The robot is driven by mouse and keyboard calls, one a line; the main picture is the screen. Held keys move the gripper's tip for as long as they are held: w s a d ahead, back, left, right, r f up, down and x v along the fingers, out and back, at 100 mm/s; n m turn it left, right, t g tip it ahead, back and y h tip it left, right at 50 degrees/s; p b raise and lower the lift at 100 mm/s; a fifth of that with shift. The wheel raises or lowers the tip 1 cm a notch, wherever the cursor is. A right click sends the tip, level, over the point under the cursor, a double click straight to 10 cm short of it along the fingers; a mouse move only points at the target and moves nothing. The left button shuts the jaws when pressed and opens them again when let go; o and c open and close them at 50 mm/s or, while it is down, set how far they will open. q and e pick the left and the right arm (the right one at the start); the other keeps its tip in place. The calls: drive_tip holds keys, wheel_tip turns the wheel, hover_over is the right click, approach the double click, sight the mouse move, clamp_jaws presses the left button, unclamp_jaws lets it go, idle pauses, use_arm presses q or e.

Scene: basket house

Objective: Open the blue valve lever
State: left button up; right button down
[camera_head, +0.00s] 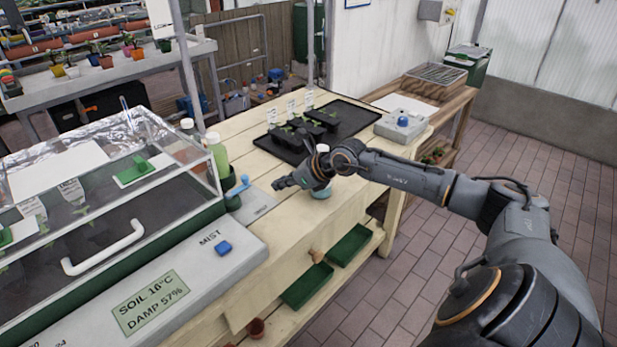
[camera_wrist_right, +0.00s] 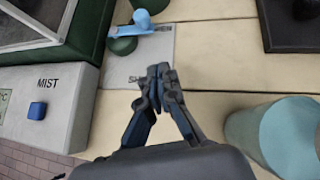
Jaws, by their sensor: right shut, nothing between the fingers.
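The blue valve lever (camera_head: 239,186) sits on a green valve body (camera_head: 232,202) on a grey plate, beside the terrarium box on the bench. In the right wrist view the lever (camera_wrist_right: 128,30) is at the top, left of centre, lying across the valve, with a raised light-blue knob (camera_wrist_right: 141,18) at its right part. My right gripper (camera_head: 279,184) is shut and empty, over the bench to the right of the lever. In the right wrist view its fingertips (camera_wrist_right: 160,72) meet near the lower part of the plate, apart from the lever. My left gripper is not in view.
A grey panel with a blue MIST button (camera_head: 224,247) runs along the terrarium front. A teal cup (camera_wrist_right: 287,132) stands right of my fingers. A black tray (camera_head: 345,117) with seedlings lies behind. Bottles (camera_head: 217,155) stand near the valve. Bare bench wood lies between.

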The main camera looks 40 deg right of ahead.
drive_tip(key=shift+s+d+r, duration=0.35)
drive_tip(key=shift+s, duration=0.15)
drive_tip(key=shift+d+r, duration=0.15)
drive_tip(key=shift+r, duration=0.1)
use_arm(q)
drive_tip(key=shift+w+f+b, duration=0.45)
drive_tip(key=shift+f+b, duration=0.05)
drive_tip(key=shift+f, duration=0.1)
use_arm(e)
drive_tip(key=shift+w+d+v, duration=0.1)
drive_tip(key=shift+d+v, duration=0.05)
drive_tip(key=shift+v, duration=1.2)
drive_tip(key=shift+w+d+v, duration=0.1)
drive_tip(key=shift+v, duration=1.25)
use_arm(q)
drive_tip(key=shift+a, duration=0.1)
use_arm(e)
drive_tip(key=shift+r, duration=0.15)
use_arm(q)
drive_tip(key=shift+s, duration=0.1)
